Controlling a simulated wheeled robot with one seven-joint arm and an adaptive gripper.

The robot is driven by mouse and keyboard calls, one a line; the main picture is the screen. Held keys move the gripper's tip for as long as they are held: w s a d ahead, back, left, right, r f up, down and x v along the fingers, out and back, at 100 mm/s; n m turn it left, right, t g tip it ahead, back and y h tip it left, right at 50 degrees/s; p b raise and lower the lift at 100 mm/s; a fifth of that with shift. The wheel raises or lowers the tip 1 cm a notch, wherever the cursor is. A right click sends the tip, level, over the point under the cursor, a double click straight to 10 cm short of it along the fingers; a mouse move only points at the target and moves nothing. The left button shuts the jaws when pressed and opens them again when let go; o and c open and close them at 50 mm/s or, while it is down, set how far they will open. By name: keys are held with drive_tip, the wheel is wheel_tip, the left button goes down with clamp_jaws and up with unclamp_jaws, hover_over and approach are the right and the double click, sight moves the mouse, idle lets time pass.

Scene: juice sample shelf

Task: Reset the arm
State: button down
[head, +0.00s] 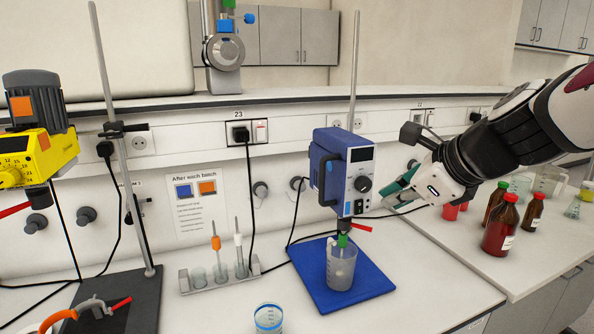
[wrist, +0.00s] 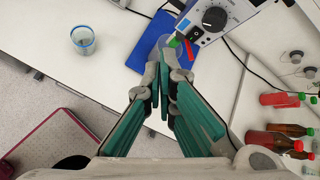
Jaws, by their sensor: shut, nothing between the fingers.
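My arm reaches in from the right in the head view, with my gripper (head: 400,192) beside the blue stirrer unit, over the bench. In the wrist view my gripper (wrist: 164,75) has its green-padded fingers together at the tips, with nothing between them. The blue stirrer unit (head: 335,172) stands on a blue base plate (head: 322,289) with a beaker (head: 341,266) under it. In the wrist view the fingertips appear just in front of the blue plate (wrist: 155,38) and the unit's control panel (wrist: 214,18); whether they touch cannot be told.
A blue-rimmed beaker (head: 268,318) stands near the bench's front. A rack (head: 220,276) with tools is left of the stirrer. Brown bottles with red caps (head: 500,228) stand on the right bench. A yellow stirrer (head: 35,150) is far left. The bench front is mostly clear.

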drive_tip(key=s+f+n+g+h, duration=0.1)
drive_tip(key=s+f+n, duration=0.1)
drive_tip(key=s+n, duration=0.8)
drive_tip(key=s+f+n+g+h, duration=0.2)
drive_tip(key=s+n, duration=0.8)
drive_tip(key=n, duration=0.5)
drive_tip(key=shift+f+n+h, duration=0.15)
drive_tip(key=shift+n+h, duration=0.15)
drive_tip(key=shift+s, duration=0.1)
